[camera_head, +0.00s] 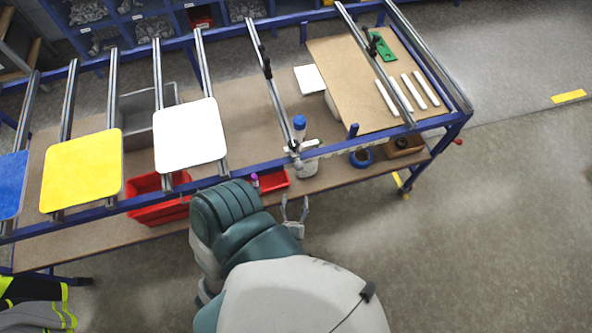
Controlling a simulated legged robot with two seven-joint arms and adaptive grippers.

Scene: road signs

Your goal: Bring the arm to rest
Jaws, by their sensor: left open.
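My left arm reaches up from the bottom middle of the head view, with a white and dark green casing. My left gripper (294,211) is small in the picture, just in front of the workbench's near edge. Its two grey fingers are spread and nothing is between them. The wrist is partly hidden behind the forearm. My right gripper is not in the picture.
The blue-framed bench (440,122) carries metal rails with a white sign (190,135), a yellow sign (82,170) and a blue sign (11,184). Red bins (158,207) sit on its lower shelf. The floor (500,230) at right is clear.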

